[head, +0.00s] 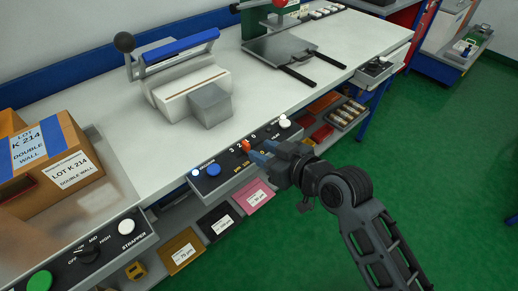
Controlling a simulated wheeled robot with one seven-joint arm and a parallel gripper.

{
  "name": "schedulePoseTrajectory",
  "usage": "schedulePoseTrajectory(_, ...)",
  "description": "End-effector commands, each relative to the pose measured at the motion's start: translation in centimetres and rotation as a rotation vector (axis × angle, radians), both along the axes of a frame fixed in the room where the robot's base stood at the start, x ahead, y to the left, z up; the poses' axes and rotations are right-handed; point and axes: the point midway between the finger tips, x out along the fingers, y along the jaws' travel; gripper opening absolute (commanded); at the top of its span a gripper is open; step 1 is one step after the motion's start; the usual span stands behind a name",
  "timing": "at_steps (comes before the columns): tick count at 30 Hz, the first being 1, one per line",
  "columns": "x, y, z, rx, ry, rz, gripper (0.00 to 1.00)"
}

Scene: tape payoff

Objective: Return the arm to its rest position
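My arm reaches in from the lower right of the head view, over the green floor, toward the front edge of the bench. My gripper (259,154), with blue-grey fingertips, is at a dark control panel (224,172) on the bench front. Its tips are right by a small orange-red knob (245,146) on that panel. I cannot tell whether they touch the knob, and the gap between the fingers is not clear.
The panel also has a blue button (213,170) and a white knob (285,122). A sealer with a blue bar (180,50) stands on the white bench (120,128). Labelled bins (216,221) sit below. Green floor (430,170) at right is open.

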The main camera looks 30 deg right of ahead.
Motion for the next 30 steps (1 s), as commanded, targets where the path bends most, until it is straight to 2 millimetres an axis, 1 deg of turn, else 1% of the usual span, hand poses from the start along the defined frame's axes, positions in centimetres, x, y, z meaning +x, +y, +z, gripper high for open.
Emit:
schedulePoseTrajectory(14,0.0,0.0,0.0,0.000,0.000,0.000,0.38)
schedulePoseTrajectory(17,-0.7,-0.1,-0.3,0.000,0.002,-0.007,0.38)
schedulePoseTrajectory(20,-2.8,-0.3,-1.2,-0.005,0.006,-0.028,0.38)
schedulePoseTrajectory(23,-6.3,-0.6,-2.2,-0.012,0.006,-0.062,0.38)
schedulePoseTrajectory(24,-7.9,-0.7,-2.5,-0.014,0.003,-0.077,0.38)
schedulePoseTrajectory(26,-10.3,-0.8,-2.8,-0.020,-0.002,-0.097,0.38)
schedulePoseTrajectory(27,-11.9,-0.9,-2.9,-0.022,-0.005,-0.109,0.38)
schedulePoseTrajectory(29,-14.3,-0.9,-2.8,-0.023,-0.011,-0.125,0.38)
schedulePoseTrajectory(30,-15.9,-0.9,-2.7,-0.026,-0.017,-0.134,0.38)
